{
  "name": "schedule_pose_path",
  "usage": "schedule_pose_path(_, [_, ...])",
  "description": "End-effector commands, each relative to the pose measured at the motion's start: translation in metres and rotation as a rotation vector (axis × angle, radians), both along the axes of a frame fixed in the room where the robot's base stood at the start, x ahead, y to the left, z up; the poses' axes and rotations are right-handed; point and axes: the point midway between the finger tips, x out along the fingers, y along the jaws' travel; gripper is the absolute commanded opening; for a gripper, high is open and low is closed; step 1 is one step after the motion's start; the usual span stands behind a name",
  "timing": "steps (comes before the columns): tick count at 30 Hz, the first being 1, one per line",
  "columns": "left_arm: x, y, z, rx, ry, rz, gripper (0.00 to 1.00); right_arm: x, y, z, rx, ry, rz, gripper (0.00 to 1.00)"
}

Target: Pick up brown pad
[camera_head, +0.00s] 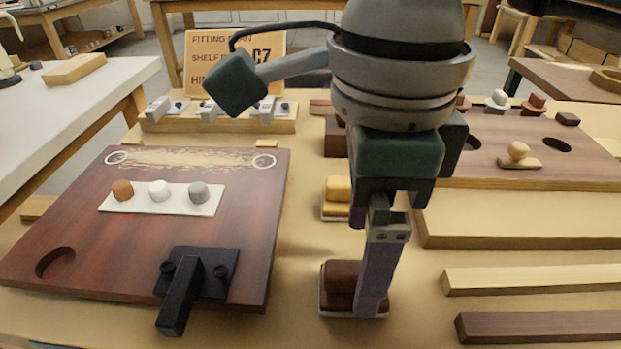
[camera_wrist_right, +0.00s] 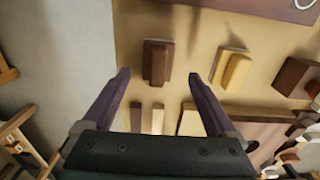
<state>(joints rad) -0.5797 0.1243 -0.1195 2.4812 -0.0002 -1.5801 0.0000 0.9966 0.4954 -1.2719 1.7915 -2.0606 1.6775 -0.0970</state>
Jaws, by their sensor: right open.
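The brown pad (camera_head: 340,277) is a dark red-brown block on a flat base with a pale lower edge, lying on the bench. My right gripper (camera_head: 367,285) comes down over it in the head view, and a purple finger hides its right side. In the right wrist view the brown pad (camera_wrist_right: 157,62) shows whole, in line with the gap between the open fingers of the right gripper (camera_wrist_right: 160,76). Nothing is held. I cannot tell how far the fingertips are above the pad. My left gripper is not in view.
A yellow pad (camera_head: 338,190) sits just behind the brown one. A red-brown door panel (camera_head: 120,245) with a black handle (camera_head: 182,290) lies to the left. Wooden strips (camera_head: 530,279) lie to the right. A sign (camera_head: 215,50) stands at the back.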

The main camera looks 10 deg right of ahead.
Motion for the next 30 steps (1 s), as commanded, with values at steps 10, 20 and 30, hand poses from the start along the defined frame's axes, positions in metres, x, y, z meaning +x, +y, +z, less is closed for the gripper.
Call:
schedule_pose_path(10, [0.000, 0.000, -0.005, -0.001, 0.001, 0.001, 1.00, -0.002, 0.003, -0.037, 0.001, 0.001, 0.001, 0.93])
schedule_pose_path(20, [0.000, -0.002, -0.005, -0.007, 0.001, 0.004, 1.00, -0.002, 0.004, -0.037, 0.002, 0.000, 0.001, 0.73])
schedule_pose_path(30, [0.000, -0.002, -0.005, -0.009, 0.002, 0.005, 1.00, -0.002, 0.004, -0.037, 0.002, 0.001, 0.001, 0.35])
